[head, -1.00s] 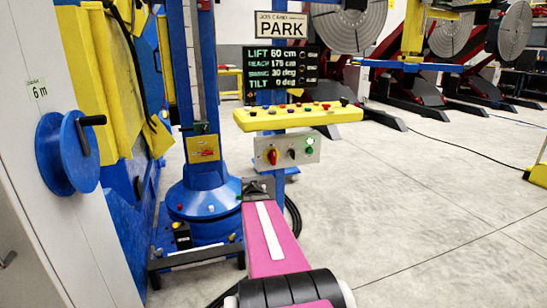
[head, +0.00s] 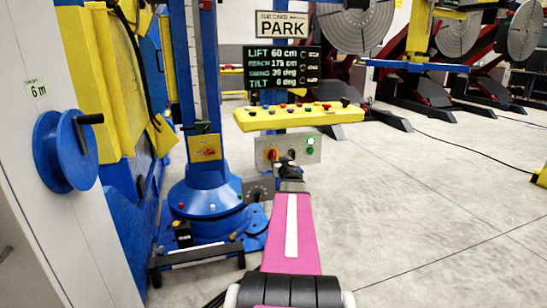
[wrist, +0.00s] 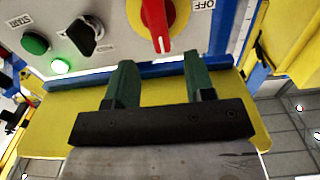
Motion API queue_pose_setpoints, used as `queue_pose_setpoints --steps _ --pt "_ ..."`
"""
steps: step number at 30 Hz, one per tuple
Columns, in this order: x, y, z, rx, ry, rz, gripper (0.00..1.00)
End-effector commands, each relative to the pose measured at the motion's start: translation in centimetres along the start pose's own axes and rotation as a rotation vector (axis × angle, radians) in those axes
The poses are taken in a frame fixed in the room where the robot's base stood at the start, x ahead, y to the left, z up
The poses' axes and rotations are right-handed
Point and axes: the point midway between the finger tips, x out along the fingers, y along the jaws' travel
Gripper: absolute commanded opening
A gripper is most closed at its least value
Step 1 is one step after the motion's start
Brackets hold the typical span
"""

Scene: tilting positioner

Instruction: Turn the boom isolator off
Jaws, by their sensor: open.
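The boom isolator is a red handle on a yellow disc; it shows on the left of a grey switch panel in the head view (head: 272,155) and at the top of the wrist view (wrist: 156,22). In the wrist view its handle points roughly up and down the picture, and an OFF label (wrist: 204,5) sits to its right. My gripper (wrist: 159,62) is open, its two green fingers apart with nothing between them, and the handle's end shows just beyond the gap. In the head view my gripper (head: 290,162) is in front of the panel's middle. Contact is not visible.
The panel also carries a black knob (wrist: 85,35), a green button (wrist: 35,43) and a lit green lamp (wrist: 60,66). A yellow button console (head: 300,116) overhangs the panel. A grey plate with a dial (head: 258,189) is lower left.

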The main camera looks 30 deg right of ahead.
Motion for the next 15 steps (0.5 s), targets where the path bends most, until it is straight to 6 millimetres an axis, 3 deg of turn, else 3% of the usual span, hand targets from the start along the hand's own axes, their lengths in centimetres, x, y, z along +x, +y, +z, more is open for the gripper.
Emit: queue_pose_setpoints --steps 9,15 --pt "6.0 0.1 0.1 0.000 0.000 0.000 0.49" --pt "8.1 0.1 0.1 0.000 0.000 0.000 0.49"
